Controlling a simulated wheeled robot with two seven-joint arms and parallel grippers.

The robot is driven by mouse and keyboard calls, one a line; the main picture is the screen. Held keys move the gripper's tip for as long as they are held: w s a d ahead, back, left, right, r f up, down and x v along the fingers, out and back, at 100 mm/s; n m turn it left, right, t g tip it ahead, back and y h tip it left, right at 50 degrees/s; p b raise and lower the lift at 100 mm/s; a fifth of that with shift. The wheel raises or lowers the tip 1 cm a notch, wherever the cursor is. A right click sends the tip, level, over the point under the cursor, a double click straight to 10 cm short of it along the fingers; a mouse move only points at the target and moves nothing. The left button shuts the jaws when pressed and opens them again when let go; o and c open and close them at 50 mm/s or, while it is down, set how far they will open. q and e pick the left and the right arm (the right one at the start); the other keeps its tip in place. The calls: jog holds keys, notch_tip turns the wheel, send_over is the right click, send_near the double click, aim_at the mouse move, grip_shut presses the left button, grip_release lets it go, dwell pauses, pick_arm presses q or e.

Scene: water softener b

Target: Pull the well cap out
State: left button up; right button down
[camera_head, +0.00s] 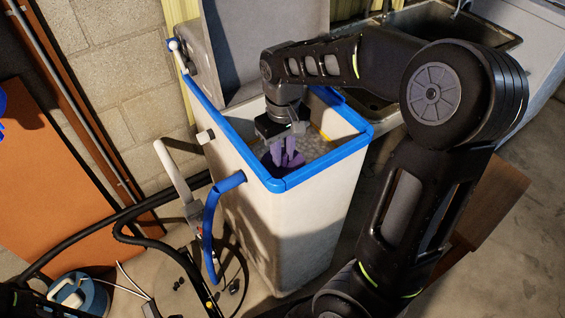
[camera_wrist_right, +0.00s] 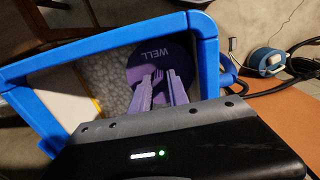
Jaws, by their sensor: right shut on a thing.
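The well cap (camera_wrist_right: 160,58) is a dark purple disc with the word WELL on it. It lies inside the blue-rimmed white tank, over pale granules. In the head view only a dark purple part of it (camera_head: 268,162) shows near the tank's front inner corner. My right gripper (camera_head: 285,160) reaches down into the tank from above. In the right wrist view its lilac-looking fingers (camera_wrist_right: 158,80) are shut on the middle of the cap; the gripped part is mostly hidden between them. My left gripper is not in view.
The tank's blue rim (camera_head: 325,165) surrounds my gripper closely. The grey lid (camera_head: 250,45) stands raised behind. A blue elbow pipe (camera_head: 212,215) and black hoses are at the left front. A sink (camera_head: 440,25) stands behind right. There is free room above the opening.

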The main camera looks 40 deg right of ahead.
aim_at(283, 155)
jog(key=shift+r, duration=0.15)
jog(key=shift+r+p, duration=2.1)
jog(key=shift+r, duration=0.25)
